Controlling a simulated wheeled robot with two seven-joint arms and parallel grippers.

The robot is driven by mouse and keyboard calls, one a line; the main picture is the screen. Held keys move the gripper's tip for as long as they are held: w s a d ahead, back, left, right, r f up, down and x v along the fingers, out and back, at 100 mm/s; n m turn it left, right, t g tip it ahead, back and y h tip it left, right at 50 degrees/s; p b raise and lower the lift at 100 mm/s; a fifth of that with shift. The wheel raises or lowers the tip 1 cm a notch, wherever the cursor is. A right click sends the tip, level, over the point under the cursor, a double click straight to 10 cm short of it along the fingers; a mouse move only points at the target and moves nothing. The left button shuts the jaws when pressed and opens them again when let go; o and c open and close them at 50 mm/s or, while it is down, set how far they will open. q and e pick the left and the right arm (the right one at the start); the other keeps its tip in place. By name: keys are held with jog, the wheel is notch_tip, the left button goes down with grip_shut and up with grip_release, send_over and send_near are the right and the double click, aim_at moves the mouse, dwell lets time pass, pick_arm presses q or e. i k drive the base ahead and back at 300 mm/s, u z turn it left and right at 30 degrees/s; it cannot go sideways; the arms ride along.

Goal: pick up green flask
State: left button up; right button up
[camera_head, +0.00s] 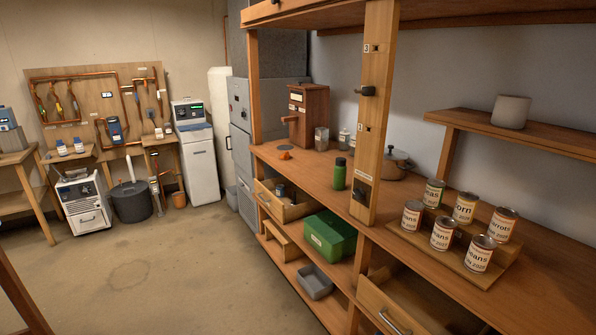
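The green flask (340,174) stands upright on the wooden counter of the shelf unit, just left of the wooden post. It is a small cylinder with a dark cap. Neither of my grippers shows in the head view, so nothing is seen touching the flask.
The wooden post (375,110) rises right of the flask, with a lidded pot (396,164) behind it. Several labelled cans (443,233) stand on a wooden riser at the right. The floor at left is clear.

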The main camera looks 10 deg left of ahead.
aim_at(340, 168)
jog(key=u, duration=0.3)
jog(key=i, duration=0.85)
jog(key=z, duration=0.6)
jog(key=i, duration=0.55)
jog(key=z, duration=0.6)
